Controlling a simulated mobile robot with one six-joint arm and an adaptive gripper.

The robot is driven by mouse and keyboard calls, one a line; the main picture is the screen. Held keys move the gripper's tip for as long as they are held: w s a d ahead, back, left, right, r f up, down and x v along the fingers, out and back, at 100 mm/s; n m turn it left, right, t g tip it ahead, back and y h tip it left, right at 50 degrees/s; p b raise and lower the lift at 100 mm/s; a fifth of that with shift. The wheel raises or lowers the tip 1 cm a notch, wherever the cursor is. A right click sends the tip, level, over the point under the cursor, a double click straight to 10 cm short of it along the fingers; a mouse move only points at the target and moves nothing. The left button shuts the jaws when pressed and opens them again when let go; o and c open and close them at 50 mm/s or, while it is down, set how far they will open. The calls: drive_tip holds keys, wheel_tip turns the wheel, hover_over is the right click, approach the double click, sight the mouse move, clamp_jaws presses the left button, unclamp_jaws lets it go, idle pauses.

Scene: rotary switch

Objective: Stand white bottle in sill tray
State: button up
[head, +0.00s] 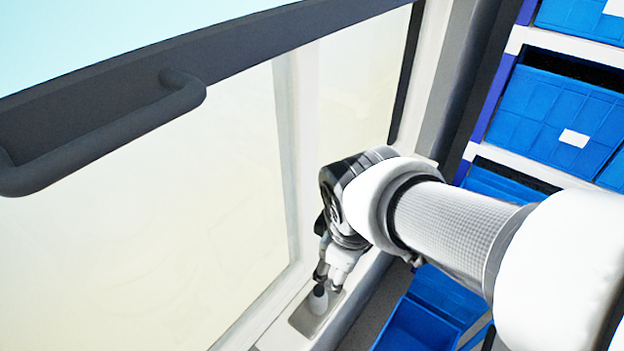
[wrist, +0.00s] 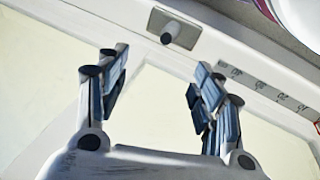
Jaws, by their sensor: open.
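The white bottle (head: 317,303), with a dark top, appears to stand upright in the sill tray (head: 303,323), a small grey recessed tray on the light sill. In the wrist view the bottle (wrist: 171,29) also shows inside the tray (wrist: 188,38), apart from my fingers. My gripper (head: 328,273) is just above the bottle in the head view. In the wrist view my gripper (wrist: 160,82) has its fingers spread wide with nothing between them. The bottle's base is too small to see clearly.
A large glazed panel with a dark frame and bar handle (head: 110,135) fills the left. Blue bins (head: 550,105) stand on shelves at the right, and another blue bin (head: 415,328) is below the sill.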

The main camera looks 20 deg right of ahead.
drive_tip(key=s+a+r+m+t+y, duration=0.1)
drive_tip(key=s+r+m, duration=0.4)
drive_tip(key=s+m, duration=0.2)
drive_tip(key=shift+m, duration=0.8)
